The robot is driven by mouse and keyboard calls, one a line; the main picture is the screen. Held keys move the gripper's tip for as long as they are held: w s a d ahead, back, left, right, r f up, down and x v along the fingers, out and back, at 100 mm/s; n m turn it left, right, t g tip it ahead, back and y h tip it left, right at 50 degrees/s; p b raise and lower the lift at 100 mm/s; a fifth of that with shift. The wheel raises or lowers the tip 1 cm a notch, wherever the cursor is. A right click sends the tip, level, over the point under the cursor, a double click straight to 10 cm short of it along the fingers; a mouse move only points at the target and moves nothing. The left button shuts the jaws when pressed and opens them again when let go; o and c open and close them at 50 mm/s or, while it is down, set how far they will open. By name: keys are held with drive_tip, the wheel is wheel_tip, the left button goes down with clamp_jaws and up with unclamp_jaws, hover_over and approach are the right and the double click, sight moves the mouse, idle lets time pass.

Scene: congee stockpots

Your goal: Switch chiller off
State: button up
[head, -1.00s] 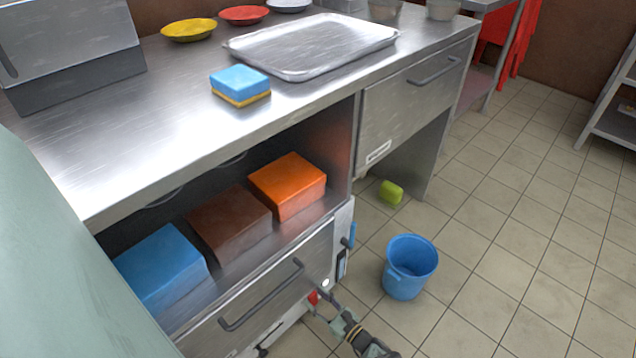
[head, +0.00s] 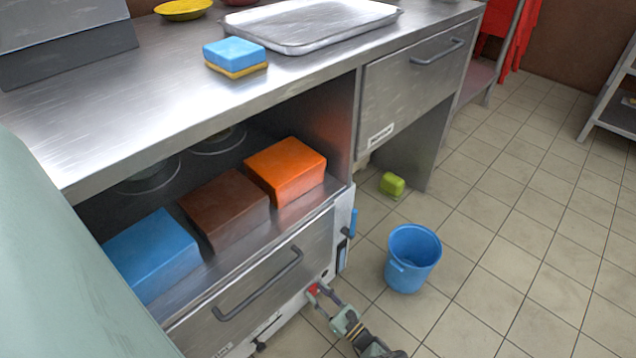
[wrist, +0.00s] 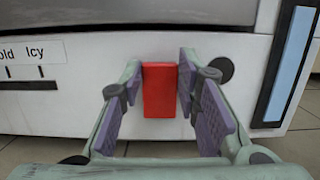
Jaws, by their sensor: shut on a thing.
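The chiller is the steel drawer unit under the counter, with a drawer front (head: 262,287) and a white lower panel (wrist: 80,105). A red switch block (wrist: 159,90) stands out from this panel. My gripper (wrist: 160,92) has its purple pads on both sides of the red block and is shut on it. In the head view my gripper (head: 320,291) reaches the panel's lower right corner, where the red block (head: 312,290) shows small. A dark round spot (wrist: 220,69) sits right of the block. A label ending in "old" and "Icy" (wrist: 30,52) is at left, above a black slider (wrist: 27,86).
A blue upright strip (wrist: 290,65) is on the panel's right. A blue bucket (head: 412,258) stands on the tiles right of my gripper. A green block (head: 392,184) lies farther back. Blue, brown and orange blocks (head: 285,170) rest above the drawer.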

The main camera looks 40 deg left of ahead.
drive_tip(key=shift+f+y+b, duration=0.1)
drive_tip(key=shift+y+b, duration=0.2)
drive_tip(key=o, duration=1.2)
drive_tip(key=shift+c, duration=0.2)
